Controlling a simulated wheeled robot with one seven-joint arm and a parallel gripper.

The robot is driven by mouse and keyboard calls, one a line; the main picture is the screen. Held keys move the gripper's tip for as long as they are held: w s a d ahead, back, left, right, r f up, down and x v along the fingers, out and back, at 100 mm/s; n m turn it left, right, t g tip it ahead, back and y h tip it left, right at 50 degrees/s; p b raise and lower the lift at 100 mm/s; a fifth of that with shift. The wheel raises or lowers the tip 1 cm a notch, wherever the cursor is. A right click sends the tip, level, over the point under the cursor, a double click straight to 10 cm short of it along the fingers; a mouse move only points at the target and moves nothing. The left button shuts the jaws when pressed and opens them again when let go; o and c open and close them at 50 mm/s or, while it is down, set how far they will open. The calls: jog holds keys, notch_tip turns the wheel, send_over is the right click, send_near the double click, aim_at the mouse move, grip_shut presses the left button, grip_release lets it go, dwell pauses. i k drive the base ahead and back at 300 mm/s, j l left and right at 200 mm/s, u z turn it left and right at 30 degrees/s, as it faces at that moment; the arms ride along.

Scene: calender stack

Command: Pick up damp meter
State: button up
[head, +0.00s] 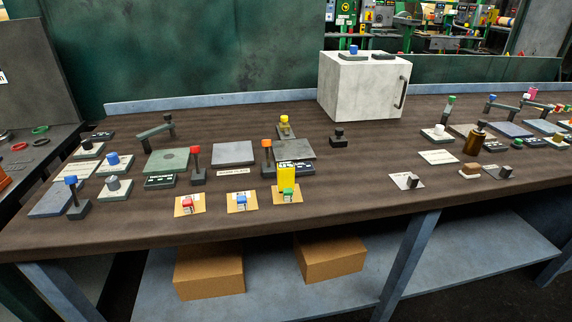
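A yellow upright block (286,176) stands near the front edge of the workbench, left of the picture's middle. It may be the damp meter, but no readable label confirms this. A small card with a green block (288,192) lies in front of it and overlaps its lower part in the view. A dark plate with white marks (303,167) lies just behind it to the right. My gripper is not in view.
The dark workbench (365,185) carries several small plates, knobs and levers. Cards with a red block (188,205) and a blue block (242,202) lie to the left. A white cabinet (350,88) stands at the back. Cardboard boxes (209,273) sit on the lower shelf.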

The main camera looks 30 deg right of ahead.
aim_at(285, 170)
jog(key=i+l+u, duration=0.1)
jog(key=u, duration=0.25)
jog(key=i+l+u, duration=0.15)
jog(key=u, duration=0.2)
jog(key=l+u, duration=0.2)
jog(key=u, duration=0.15)
jog(key=i, duration=0.05)
